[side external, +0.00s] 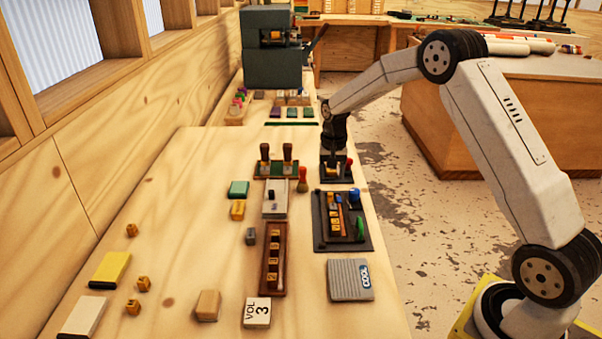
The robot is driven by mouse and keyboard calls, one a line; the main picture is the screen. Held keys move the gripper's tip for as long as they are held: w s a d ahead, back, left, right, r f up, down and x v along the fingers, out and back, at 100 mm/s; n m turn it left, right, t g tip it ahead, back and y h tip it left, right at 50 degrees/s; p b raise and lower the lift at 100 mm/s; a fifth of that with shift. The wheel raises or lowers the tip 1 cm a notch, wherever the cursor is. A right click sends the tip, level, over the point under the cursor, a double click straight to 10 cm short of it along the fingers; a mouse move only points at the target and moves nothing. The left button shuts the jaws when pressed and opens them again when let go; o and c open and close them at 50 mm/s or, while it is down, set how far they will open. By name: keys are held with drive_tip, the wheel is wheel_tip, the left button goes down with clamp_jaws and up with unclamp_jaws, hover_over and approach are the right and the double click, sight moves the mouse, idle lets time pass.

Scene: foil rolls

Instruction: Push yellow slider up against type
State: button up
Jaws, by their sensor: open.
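My gripper (335,156) points down at the far right of the near bench, over a small dark holder (338,181). A yellow piece shows in that holder, right at the fingertips; it may be the yellow slider, and the fingers partly hide it. I cannot tell whether the fingers touch it. The jaws are open. I cannot make out the type in this holder.
Left of my gripper stand a green rack (264,171) with two dark-handled stamps and a red-topped piece (302,180).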

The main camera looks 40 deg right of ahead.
sight(330, 200)
drive_tip(key=shift+w+d+r, duration=0.1)
drive_tip(key=c, duration=0.7)
drive_tip(key=shift+w+d+r+h, duration=0.1)
drive_tip(key=shift+d+h, duration=0.05)
drive_tip(key=shift+h, duration=0.15)
clamp_jaws()
drive_tip(key=w+r+t+h, duration=0.1)
drive_tip(key=w+d+r+t+h, duration=0.1)
drive_tip(key=shift+d+r+t, duration=0.15)
drive_tip(key=shift+d+t, duration=0.15)
drive_tip(key=x, duration=1)
drive_tip(key=shift+s+a, duration=1.4)
